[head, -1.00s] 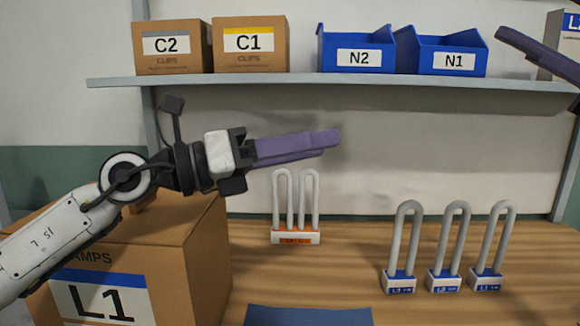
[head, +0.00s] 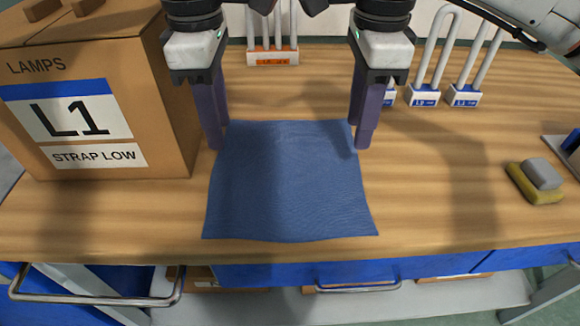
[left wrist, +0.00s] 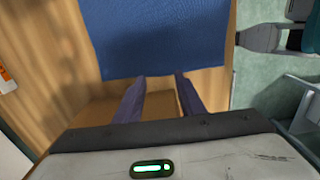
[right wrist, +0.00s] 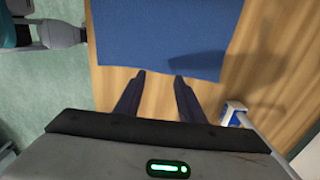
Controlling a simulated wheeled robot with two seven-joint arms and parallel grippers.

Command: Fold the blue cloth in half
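The blue cloth (head: 288,185) lies flat and spread out on the wooden table, with slightly wavy edges. My left gripper (head: 216,138) points down at its far left corner, and my right gripper (head: 361,138) points down at its far right corner. In the left wrist view the cloth (left wrist: 160,35) lies just beyond the two parted, empty fingers (left wrist: 157,92). In the right wrist view the cloth (right wrist: 160,35) lies just beyond two parted fingers (right wrist: 158,90), also empty. I cannot tell the fingertips' exact height above the table.
A cardboard box labelled L1 (head: 95,100) stands close left of my left gripper. Lamps with an orange-labelled base (head: 272,58) and blue-labelled lamps (head: 463,97) stand behind. A yellow and grey sponge (head: 536,182) lies at right. The table is clear between cloth and sponge.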

